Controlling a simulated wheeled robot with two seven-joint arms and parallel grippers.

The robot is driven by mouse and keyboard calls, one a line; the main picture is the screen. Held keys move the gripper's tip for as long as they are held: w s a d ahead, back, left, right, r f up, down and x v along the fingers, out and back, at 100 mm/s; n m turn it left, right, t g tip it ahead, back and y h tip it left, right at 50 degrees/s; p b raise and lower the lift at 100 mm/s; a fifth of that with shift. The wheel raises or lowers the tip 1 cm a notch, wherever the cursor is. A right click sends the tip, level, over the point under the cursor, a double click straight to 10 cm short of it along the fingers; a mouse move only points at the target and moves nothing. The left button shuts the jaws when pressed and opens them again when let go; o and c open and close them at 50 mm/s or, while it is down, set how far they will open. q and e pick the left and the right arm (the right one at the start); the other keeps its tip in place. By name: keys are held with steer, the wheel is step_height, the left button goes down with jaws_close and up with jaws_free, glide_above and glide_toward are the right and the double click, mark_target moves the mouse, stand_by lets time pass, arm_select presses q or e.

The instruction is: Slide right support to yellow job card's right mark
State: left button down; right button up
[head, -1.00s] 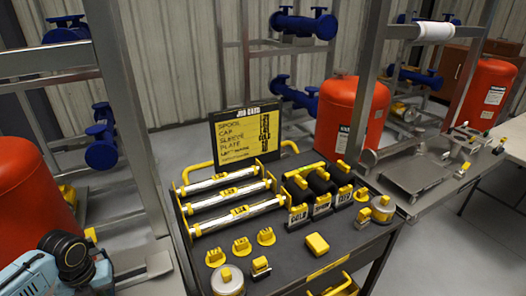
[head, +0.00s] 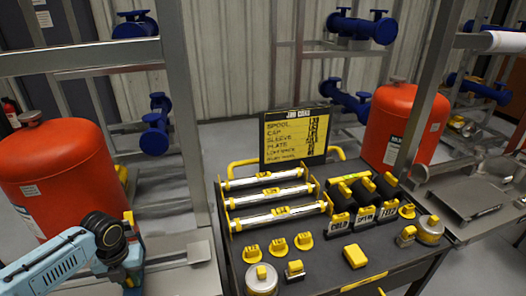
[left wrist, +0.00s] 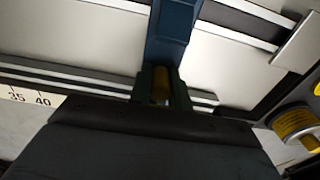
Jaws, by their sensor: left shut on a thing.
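My left gripper (left wrist: 160,92) is shut on a small yellow piece (left wrist: 160,80) at the foot of a blue upright part (left wrist: 172,30), which looks like the support. The upright stands across pale metal rails, and a scale (left wrist: 28,98) marked 35 and 40 shows to its left. In the head view my left gripper (head: 131,266) is at the lower left, its fingertips small and hard to make out. My right gripper is not in view.
The dark cart (head: 335,262) carries silver spools (head: 270,194), black sleeves (head: 365,192), yellow-topped caps and a yellow block (head: 355,256). Red tanks stand left (head: 60,180) and right (head: 405,125). Steel frame posts rise beside the cart. A round yellow-labelled part (left wrist: 295,122) is at the wrist view's right.

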arm_select(q)
steer(key=shift+a, duration=0.25)
steer(key=shift+s+a+p, duration=0.2)
steer(key=shift+a, duration=0.65)
steer(key=shift+s+a+p, duration=0.15)
steer(key=shift+s+a, duration=0.05)
steer(key=shift+a, duration=0.7)
steer(key=shift+s+a, duration=0.25)
steer(key=shift+a, duration=0.6)
steer(key=shift+s+a, duration=0.15)
steer(key=shift+a, duration=0.6)
steer(key=shift+s+a, duration=0.25)
steer(key=shift+a, duration=0.6)
steer(key=shift+s+a, duration=0.2)
steer(key=shift+a, duration=0.65)
